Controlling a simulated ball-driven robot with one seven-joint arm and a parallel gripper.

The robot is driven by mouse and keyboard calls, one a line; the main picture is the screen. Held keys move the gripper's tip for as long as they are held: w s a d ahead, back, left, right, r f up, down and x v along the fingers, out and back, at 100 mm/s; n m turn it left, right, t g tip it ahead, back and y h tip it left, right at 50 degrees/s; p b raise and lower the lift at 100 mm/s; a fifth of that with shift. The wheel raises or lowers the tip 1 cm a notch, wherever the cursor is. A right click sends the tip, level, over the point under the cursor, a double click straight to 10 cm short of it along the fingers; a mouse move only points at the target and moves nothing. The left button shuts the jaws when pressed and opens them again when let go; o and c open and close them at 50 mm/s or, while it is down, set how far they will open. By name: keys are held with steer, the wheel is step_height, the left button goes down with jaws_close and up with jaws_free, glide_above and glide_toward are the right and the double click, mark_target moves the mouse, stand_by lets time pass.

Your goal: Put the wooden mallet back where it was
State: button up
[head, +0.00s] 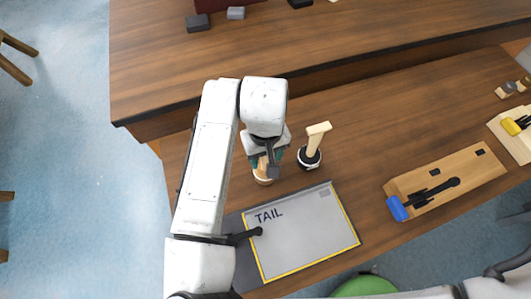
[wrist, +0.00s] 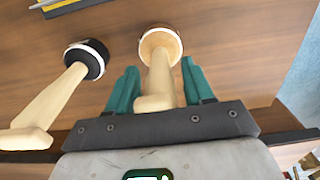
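The wooden mallet (wrist: 160,42), with a pale wood head and a light band, stands on its head with its handle up. In the head view its head (head: 263,176) shows just below my gripper (head: 266,160), and the rest is mostly hidden. In the wrist view my gripper (wrist: 160,64) has its teal fingers on both sides of the mallet's handle, with small gaps showing. A second mallet with a black head (head: 311,155) stands upright just to the right; it also shows at the left of the wrist view (wrist: 88,58).
A grey board (head: 300,235) marked "TAIL" with a yellow edge lies in front. A wooden block with a blue-ended tool (head: 397,207) lies at the right. A raised wooden shelf (head: 160,60) runs behind.

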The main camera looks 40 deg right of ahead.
steer(key=shift+r, duration=0.1)
step_height(320, 180, up, 12)
steer(key=shift+r, duration=0.1)
stand_by(0.5)
stand_by(0.5)
